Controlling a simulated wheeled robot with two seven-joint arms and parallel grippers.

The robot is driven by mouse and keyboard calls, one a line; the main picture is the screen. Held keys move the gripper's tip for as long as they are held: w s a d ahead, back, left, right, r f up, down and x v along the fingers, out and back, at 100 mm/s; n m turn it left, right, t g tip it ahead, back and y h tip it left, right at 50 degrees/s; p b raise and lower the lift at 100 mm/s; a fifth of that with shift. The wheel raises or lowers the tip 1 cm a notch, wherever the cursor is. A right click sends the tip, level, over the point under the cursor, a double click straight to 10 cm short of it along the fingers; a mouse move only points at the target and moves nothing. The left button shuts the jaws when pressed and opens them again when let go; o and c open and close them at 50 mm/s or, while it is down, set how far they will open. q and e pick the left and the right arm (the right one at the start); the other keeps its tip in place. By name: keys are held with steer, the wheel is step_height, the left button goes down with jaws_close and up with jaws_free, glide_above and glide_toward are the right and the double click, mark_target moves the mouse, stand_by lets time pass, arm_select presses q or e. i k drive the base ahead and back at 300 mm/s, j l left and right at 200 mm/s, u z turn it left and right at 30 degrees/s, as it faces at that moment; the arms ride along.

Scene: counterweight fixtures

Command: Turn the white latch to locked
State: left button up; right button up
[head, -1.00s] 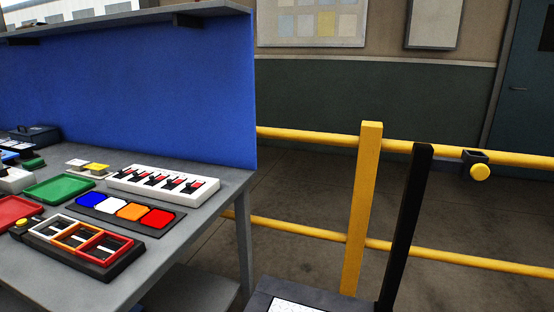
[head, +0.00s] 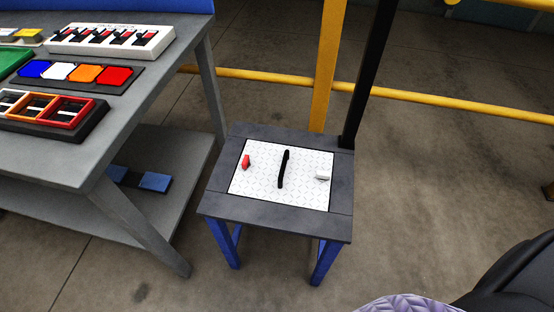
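The white latch (head: 323,178) is a small pale piece near the right edge of a white textured panel (head: 262,191). The panel is set in the top of a small dark grey stand (head: 228,207) with blue legs. A red latch-like piece (head: 246,162) is at the panel's left side. A black bar or handle (head: 284,168) stands between them. The white latch looks turned roughly sideways; which setting that is cannot be told. Neither of my grippers shows.
A grey workbench (head: 160,98) stands to the left, with a white switch strip (head: 112,40), colored tiles and framed slots. A black post (head: 368,75) and yellow railing (head: 450,108) are behind the stand. A dark curved object (head: 510,275) is at lower right.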

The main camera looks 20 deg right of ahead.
mark_target(323, 175)
steer(key=l+z, duration=0.1)
steer(key=z, duration=0.3)
steer(key=i+z, duration=0.1)
steer(key=z, duration=0.25)
steer(key=i+z, duration=0.1)
steer(key=z, duration=0.3)
